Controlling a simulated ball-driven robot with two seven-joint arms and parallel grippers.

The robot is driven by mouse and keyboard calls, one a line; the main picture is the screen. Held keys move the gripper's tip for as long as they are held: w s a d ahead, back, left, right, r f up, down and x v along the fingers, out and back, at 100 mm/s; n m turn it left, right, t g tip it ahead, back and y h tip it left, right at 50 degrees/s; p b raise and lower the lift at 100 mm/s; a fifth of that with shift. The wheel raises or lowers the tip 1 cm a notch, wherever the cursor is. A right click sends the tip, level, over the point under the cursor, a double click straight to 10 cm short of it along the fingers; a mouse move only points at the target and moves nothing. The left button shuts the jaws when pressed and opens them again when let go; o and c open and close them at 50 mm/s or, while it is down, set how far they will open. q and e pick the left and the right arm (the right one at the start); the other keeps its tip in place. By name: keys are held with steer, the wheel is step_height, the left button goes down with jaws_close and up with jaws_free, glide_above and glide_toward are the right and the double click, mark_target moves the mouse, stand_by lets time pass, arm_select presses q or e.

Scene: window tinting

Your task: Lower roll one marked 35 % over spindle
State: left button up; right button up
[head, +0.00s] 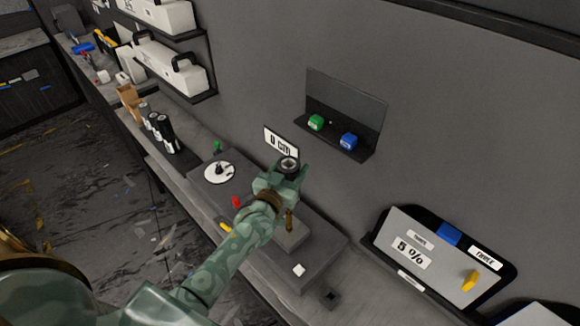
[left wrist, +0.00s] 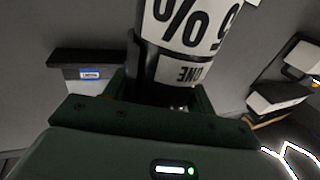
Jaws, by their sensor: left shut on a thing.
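My left gripper (head: 289,172) is shut on a dark roll (head: 288,162), whose round end faces up in the head view. In the left wrist view the roll (left wrist: 168,65) stands between the fingers with a white label. Upside down on it I read a "%" with a partly cut-off number, and "ONE". A white disc (head: 211,175) with a short dark post (head: 219,169), which looks like the spindle, lies left of the gripper on the grey bench unit. The roll is apart from it. My right gripper is not in view.
A "0 cm" sign (head: 280,142) stands just behind the gripper. Several dark rolls (head: 162,132) stand at the left on the bench. A wall shelf (head: 340,137) holds green and blue blocks. A red piece (head: 236,202) lies near the arm.

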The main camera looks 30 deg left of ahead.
arm_select(q)
step_height(320, 180, down, 16)
steer(key=b, duration=1.2)
steer(key=shift+f+b, duration=0.15)
steer(key=shift+b, duration=0.2)
steer(key=shift+f, duration=0.2)
stand_by(0.6)
steer(key=o, duration=1.3)
steer(key=shift+c, duration=0.2)
steer(key=s, duration=1.6)
steer(key=shift+s+f, duration=0.2)
steer(key=shift+f, duration=0.05)
